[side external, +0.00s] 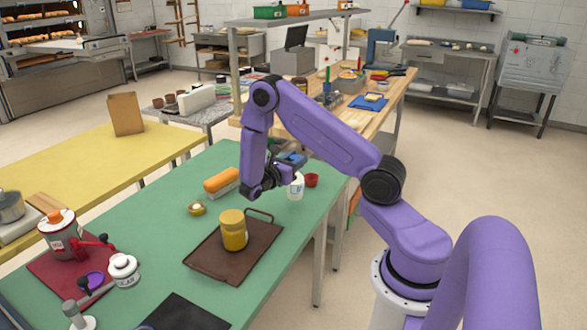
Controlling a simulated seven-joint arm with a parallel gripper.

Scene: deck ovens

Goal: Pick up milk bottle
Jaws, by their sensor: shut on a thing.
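The milk bottle, a small white bottle (297,189) with dark print low on its side, is near the far right edge of the green table (165,200). It looks upright. My gripper (290,177) is at the bottle's upper part and is shut on it. The jaws and the bottle's top are partly hidden by the dark gripper body. I cannot tell whether the bottle's base touches the table.
A red cup (312,180) stands just right of the bottle. A yellow jar (233,231) stands on a brown tray (205,262) nearer the camera. An orange-topped block (221,180) and a small bowl (196,208) lie left. Green table space is clear between them.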

